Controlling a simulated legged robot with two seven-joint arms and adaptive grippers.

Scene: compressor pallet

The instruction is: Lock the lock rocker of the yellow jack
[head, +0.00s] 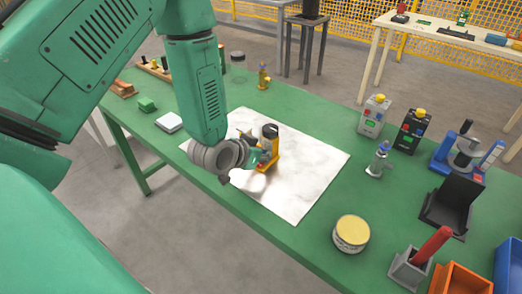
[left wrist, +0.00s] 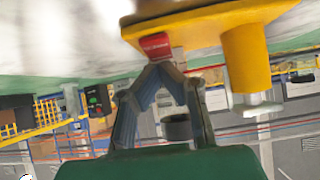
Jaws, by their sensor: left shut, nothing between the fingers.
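The yellow jack (head: 273,154) stands on a white marbled sheet (head: 310,160) on the green table, partly hidden by my left gripper. In the left wrist view the jack's yellow body (left wrist: 240,55) fills the upper right. Its red lock rocker (left wrist: 155,45), with small lettering, shows at the upper middle. My left gripper (left wrist: 160,70) is shut and empty, its fingertips together right at the rocker's edge. I cannot tell whether they touch it or which way the rocker is set. In the head view my left gripper (head: 255,160) is beside the jack. My right gripper is out of view.
A round yellow-topped tin (head: 351,234) and a grey holder (head: 409,268) with a red handle stand front right. A small silver bottle-like item (head: 379,160) and grey (head: 373,118) and black (head: 412,132) boxes stand right of the sheet. The sheet's right part is clear.

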